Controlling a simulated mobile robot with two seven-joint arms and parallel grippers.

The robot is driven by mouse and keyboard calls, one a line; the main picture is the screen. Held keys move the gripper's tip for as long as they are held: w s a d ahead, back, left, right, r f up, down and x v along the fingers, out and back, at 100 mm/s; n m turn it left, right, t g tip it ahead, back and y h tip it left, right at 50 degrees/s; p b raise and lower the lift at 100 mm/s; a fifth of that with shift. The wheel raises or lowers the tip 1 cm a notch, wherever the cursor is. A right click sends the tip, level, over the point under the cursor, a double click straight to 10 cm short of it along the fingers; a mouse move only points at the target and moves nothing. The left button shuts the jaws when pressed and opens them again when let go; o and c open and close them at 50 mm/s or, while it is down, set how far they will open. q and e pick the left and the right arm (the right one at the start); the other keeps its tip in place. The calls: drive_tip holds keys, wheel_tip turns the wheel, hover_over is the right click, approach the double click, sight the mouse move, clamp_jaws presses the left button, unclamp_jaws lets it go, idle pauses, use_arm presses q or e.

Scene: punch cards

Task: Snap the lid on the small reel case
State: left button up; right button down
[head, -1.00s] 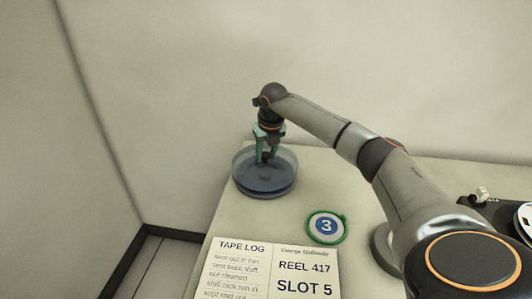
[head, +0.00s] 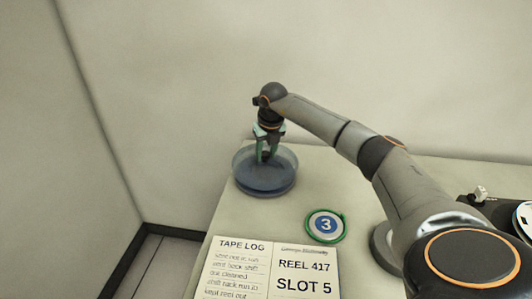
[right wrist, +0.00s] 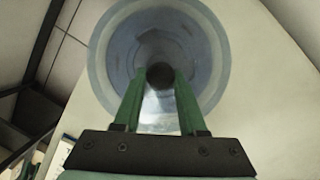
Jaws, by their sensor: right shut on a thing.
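The small reel case (head: 265,188) is a round, see-through bluish tub on the table's far left corner. A clear round lid (right wrist: 102,60) with a dark knob (right wrist: 160,75) fills the top of the right wrist view, in line with the case. My right gripper (head: 267,155) points straight down at the case and is shut on the lid's knob. In the right wrist view, its green fingers (right wrist: 155,92) flank the knob. I cannot tell whether the lid's rim is fully seated on the case. My left gripper is not in view.
A round green-rimmed tag marked 3 (head: 326,226) lies right of the case. A tape log sheet (head: 276,268) lies in front, reading REEL 417, SLOT 5. Dark equipment with a white disc (head: 524,218) stands at the right edge. Walls stand close behind and left.

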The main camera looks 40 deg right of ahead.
sight(267, 156)
drive_tip(key=shift+b+x, duration=0.35)
drive_tip(key=shift+x, duration=0.45)
drive_tip(key=shift+s+f, duration=0.15)
drive_tip(key=shift+s, duration=0.05)
idle(0.4)
idle(0.4)
drive_tip(key=shift+x, duration=0.85)
drive_tip(key=shift+c, duration=1.9)
unclamp_jaws()
drive_tip(key=shift+s+a, duration=0.15)
drive_tip(key=shift+c, duration=1.1)
